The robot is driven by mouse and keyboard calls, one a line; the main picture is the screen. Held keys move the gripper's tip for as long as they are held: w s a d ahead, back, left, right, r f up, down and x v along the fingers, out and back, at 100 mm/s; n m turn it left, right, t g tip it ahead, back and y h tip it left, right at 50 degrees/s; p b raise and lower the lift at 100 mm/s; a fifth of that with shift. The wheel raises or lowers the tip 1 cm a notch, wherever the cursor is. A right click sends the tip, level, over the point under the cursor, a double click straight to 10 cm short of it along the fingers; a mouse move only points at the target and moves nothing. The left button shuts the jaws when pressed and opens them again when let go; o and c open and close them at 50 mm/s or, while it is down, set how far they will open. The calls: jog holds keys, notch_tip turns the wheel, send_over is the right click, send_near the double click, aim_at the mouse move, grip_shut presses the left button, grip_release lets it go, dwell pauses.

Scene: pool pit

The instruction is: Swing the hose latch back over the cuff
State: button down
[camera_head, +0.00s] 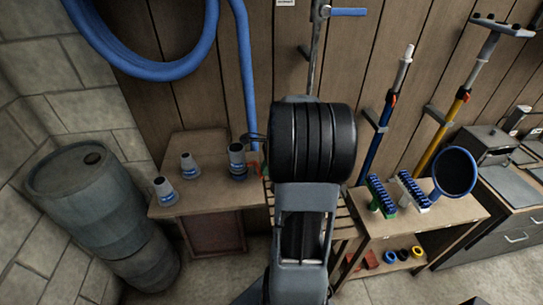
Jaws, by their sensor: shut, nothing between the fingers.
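The one nearest my arm, a cuff (237,161), is upright close to where the blue hose (243,72) comes down. A small red part (255,168), possibly the latch, shows just right of this cuff; its position is hard to tell. My arm fills the middle of the view. A small dark tip, seemingly my gripper (252,137), shows left of the black wrist joint, above and beside the cuff. It looks shut and empty. The rest of the gripper is hidden behind the arm.
A grey barrel (93,200) stands at the left. A low shelf (433,217) at the right holds brush heads (412,189) and a round blue-rimmed piece (454,171). Poles (385,117) lean on the plank wall. A blue-handled valve (346,12) is above my arm.

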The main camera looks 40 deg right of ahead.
jog(key=shift+w+d, duration=0.1)
jog(key=shift+w+d+p, duration=0.35)
jog(key=shift+w+d, duration=0.05)
jog(key=shift+w, duration=0.2)
jog(key=shift+d, duration=0.1)
jog(key=s+d+r, duration=0.3)
jog(key=d+r, duration=0.3)
jog(key=r, duration=0.3)
jog(key=shift+d+r, duration=0.15)
jog(key=shift+d, duration=0.25)
jog(key=shift+s+n, duration=0.1)
jog(key=shift+n, duration=0.2)
dwell(0.4)
